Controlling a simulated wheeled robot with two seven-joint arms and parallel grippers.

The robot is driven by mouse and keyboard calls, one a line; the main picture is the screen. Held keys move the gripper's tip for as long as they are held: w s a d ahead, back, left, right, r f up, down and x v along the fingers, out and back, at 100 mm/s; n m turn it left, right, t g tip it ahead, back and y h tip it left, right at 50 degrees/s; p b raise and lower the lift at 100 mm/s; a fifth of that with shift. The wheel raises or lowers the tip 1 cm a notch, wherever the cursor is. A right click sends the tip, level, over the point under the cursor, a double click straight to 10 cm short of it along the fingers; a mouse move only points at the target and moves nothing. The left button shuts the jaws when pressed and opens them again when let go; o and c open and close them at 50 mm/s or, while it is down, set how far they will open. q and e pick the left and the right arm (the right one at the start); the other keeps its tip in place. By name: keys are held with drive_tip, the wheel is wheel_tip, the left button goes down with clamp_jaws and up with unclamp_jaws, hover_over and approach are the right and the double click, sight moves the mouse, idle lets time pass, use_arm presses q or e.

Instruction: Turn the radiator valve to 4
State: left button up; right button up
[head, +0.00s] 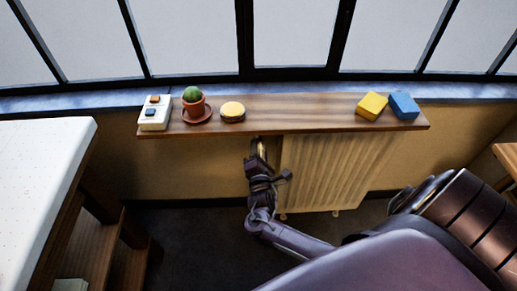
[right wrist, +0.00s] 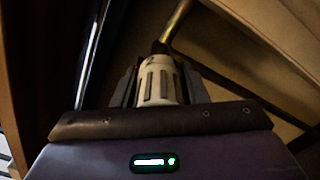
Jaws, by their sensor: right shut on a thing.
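The radiator (head: 335,170) is a cream ribbed panel under the wooden shelf. My right gripper (head: 259,160) is at the radiator's left upper side, just below the shelf edge. In the right wrist view the radiator valve (right wrist: 158,80) is a white ribbed knob with dark grooves, between the fingers of my right gripper (right wrist: 160,88). The gripper is shut on the knob. A brass pipe (right wrist: 178,20) runs from the knob's far end. In the head view the knob is hidden by my gripper and the shelf. My left gripper is not in view.
The wooden shelf (head: 285,112) overhangs the valve. On it are a white switch box (head: 155,113), a potted cactus (head: 193,104), a round yellow-topped tin (head: 232,111), and yellow (head: 371,106) and blue (head: 404,105) blocks. A white-topped table (head: 40,170) stands at left. Dark floor is free between.

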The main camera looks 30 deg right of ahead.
drive_tip(key=m, duration=0.3)
drive_tip(key=shift+m, duration=0.4)
drive_tip(key=m, duration=0.4)
drive_tip(key=shift+f+m, duration=0.1)
drive_tip(key=shift+m, duration=0.2)
drive_tip(key=m, duration=0.3)
drive_tip(key=shift+m, duration=2.2)
drive_tip(key=o, duration=1)
drive_tip(key=shift+c, duration=0.2)
drive_tip(key=shift+s, duration=0.1)
